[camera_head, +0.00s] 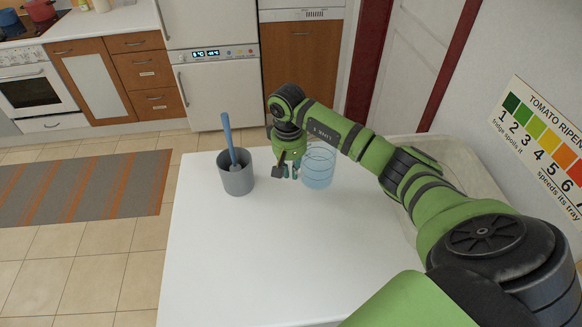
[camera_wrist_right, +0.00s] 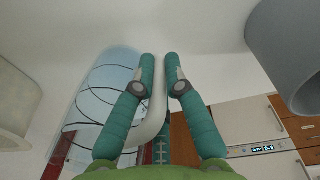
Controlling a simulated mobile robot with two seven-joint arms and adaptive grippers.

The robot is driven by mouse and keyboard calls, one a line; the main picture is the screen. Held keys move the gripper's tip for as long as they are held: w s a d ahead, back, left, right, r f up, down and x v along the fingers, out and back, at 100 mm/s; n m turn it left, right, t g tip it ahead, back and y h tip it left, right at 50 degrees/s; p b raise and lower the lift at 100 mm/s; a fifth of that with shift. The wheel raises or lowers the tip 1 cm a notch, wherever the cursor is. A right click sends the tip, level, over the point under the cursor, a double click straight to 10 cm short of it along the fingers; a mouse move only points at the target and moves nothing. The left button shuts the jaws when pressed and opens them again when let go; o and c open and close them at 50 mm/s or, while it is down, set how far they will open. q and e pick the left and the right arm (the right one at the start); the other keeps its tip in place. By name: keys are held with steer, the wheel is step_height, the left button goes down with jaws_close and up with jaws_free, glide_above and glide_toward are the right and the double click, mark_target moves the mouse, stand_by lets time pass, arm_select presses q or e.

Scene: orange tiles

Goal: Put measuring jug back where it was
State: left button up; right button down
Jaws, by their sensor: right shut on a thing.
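The measuring jug (camera_head: 319,168) is see-through pale blue with dark ring markings. It is upright at the far right part of the white table (camera_head: 262,262); I cannot tell whether its base touches the table. My right gripper (camera_head: 288,170) is at its left side, shut on its pale handle. In the right wrist view, the jug (camera_wrist_right: 105,85) is left of the fingers, and the handle runs between the fingertips of my right gripper (camera_wrist_right: 160,68). My left gripper is not in view.
A grey cylindrical pot (camera_head: 236,178) holding a blue-handled utensil (camera_head: 229,138) stands left of the gripper. A pale tray-like thing (camera_head: 408,144) lies beyond the table's right side, partly behind my arm. The table's middle and front are clear.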

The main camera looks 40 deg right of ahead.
steer(key=shift+f+b, duration=0.2)
steer(key=shift+b, duration=0.1)
steer(key=c, duration=1.3)
jaws_free()
steer(key=shift+r, duration=0.1)
steer(key=shift+r+p, duration=0.3)
steer(key=shift+p, duration=0.15)
step_height(320, 180, up, 4)
steer(key=b, duration=0.3)
steer(key=shift+w, duration=0.1)
steer(key=r, duration=0.3)
steer(key=r+b, duration=0.1)
steer(key=r, duration=0.2)
steer(key=shift+a+r+b, duration=0.2)
steer(key=shift+r+b, duration=0.1)
steer(key=shift+r, duration=0.55)
